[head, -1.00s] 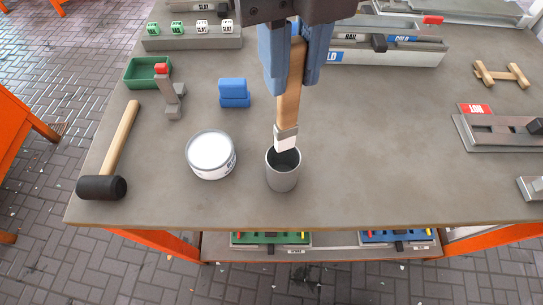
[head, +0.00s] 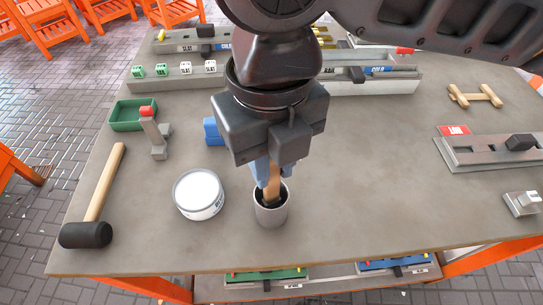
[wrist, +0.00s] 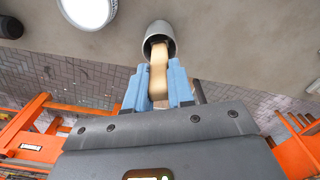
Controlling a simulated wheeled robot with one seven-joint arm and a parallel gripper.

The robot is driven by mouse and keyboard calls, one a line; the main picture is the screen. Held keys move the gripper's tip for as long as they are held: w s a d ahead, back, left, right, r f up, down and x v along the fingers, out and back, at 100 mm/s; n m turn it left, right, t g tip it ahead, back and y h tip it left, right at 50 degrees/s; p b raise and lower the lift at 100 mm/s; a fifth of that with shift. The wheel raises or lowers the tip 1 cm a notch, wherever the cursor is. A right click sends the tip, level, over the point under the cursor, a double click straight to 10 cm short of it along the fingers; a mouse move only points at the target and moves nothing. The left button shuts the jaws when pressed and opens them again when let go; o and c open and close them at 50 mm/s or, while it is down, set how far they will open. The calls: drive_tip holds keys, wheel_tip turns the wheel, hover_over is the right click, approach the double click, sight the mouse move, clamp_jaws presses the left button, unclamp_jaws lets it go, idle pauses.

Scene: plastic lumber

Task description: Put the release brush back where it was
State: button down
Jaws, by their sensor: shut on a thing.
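The release brush (head: 272,181) has a wooden handle, and its lower end is inside the grey cup (head: 270,214) near the table's front edge. Its bristles are hidden in the cup. My gripper (head: 273,174) is shut on the handle just above the cup's rim. In the wrist view the blue fingers (wrist: 158,90) grip the wooden handle (wrist: 158,72), which runs into the mouth of the cup (wrist: 159,36).
A white-lidded tin (head: 198,192) stands just left of the cup. A black-headed mallet (head: 88,232) lies further left. A blue block (head: 212,131) sits behind, partly hidden by my gripper.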

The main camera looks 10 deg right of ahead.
drive_tip(key=shift+f, duration=0.15)
drive_tip(key=c, duration=1)
unclamp_jaws()
wheel_tip(320, 180, up, 12)
drive_tip(key=shift+w+r, duration=0.1)
drive_tip(key=shift+r, duration=0.1)
